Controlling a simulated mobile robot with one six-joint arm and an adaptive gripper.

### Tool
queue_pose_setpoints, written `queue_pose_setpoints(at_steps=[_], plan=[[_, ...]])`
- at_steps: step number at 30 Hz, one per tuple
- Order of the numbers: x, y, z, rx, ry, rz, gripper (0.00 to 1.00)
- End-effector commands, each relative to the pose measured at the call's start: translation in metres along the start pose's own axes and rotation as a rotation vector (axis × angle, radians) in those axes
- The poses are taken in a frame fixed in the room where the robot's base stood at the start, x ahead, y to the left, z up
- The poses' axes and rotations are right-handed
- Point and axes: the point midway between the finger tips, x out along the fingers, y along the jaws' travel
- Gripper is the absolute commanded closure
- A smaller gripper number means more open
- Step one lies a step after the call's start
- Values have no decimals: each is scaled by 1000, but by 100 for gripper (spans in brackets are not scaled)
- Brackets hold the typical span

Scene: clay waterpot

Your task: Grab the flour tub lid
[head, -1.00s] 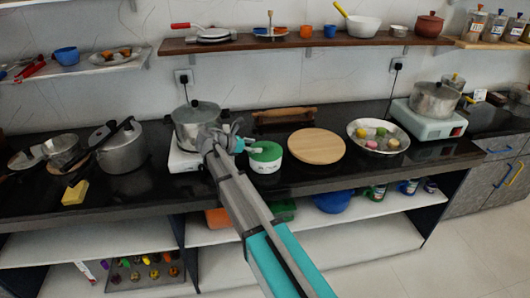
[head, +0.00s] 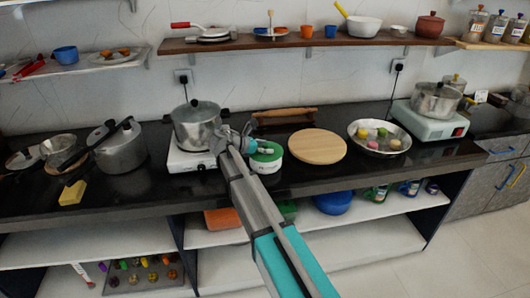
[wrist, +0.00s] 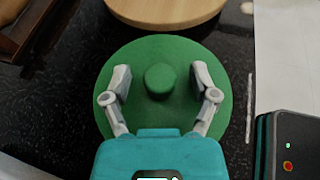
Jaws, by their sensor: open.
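The flour tub (head: 267,168) is a white tub with a green lid, standing on the black counter between the left stove and the round wooden board. In the wrist view the green lid (wrist: 160,112) fills the middle, with a round green knob (wrist: 160,78) at its centre. My gripper (wrist: 160,86) is open, one finger on each side of the knob and apart from it. In the head view my gripper (head: 245,143) is over the tub and partly hides the lid. The height of the fingertips over the lid is hard to tell.
A steel pot (head: 197,126) on a white stove stands just left of the tub. The round wooden board (head: 317,146) is to the right, and a rolling pin (head: 285,115) lies behind. A steel plate (head: 379,137) with colourful items is farther right.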

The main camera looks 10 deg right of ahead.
Motion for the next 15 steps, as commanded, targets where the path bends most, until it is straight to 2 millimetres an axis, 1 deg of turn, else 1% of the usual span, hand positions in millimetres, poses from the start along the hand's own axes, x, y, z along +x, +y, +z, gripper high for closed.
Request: queue_pose_setpoints(at_steps=[8, 11, 15], plan=[[0, 0, 0, 0, 0, 0, 24], [0, 0, 0, 0, 0, 0, 41], [0, 0, 0, 0, 0, -1, 67]])
